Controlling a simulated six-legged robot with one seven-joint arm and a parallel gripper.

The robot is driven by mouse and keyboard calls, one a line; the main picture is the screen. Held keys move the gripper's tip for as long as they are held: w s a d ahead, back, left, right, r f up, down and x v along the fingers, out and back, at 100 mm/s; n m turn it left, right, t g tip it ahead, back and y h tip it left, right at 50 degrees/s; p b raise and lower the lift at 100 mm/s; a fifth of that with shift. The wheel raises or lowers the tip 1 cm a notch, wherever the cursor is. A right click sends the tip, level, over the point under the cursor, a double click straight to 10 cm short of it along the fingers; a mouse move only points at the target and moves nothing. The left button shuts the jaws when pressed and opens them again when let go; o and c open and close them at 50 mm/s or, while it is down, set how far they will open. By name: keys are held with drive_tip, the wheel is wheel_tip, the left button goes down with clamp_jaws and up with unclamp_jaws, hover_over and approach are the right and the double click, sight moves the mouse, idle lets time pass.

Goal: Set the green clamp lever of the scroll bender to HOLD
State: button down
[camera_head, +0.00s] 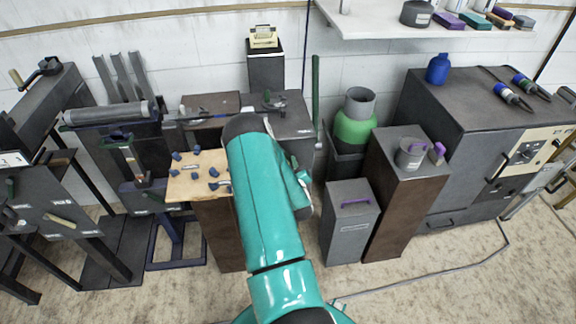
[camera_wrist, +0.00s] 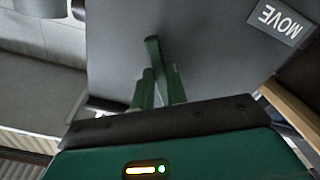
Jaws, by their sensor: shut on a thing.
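In the wrist view the green clamp lever (camera_wrist: 153,50) stands out in front of a dark grey face (camera_wrist: 205,60) of the scroll bender. My gripper (camera_wrist: 160,76) has its two green fingers around the lever's lower part and is shut on it. A white-lettered MOVE plate (camera_wrist: 281,21) is on the same face, to the right of the lever and apart from it. No HOLD plate can be read in either view. In the head view my teal arm reaches forward over the dark bench (camera_head: 293,128), and it hides the gripper and the lever.
A wooden-topped stand (camera_head: 187,187) with small blue parts is left of my arm. On the right are a grey bin (camera_head: 350,220), a pedestal with a grey pot (camera_head: 411,153) and a large dark cabinet (camera_head: 470,110). A cable lies on the floor.

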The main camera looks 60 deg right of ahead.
drive_tip(key=shift+s+d+n, duration=0.1)
drive_tip(key=shift+s+n, duration=0.1)
drive_tip(key=shift+n, duration=0.2)
drive_tip(key=c, duration=1.4)
unclamp_jaws()
drive_tip(key=shift+r, duration=0.1)
drive_tip(key=v, duration=1.3)
drive_tip(key=shift+s+a, duration=0.25)
drive_tip(key=shift+s, duration=0.05)
drive_tip(key=shift+w, duration=0.1)
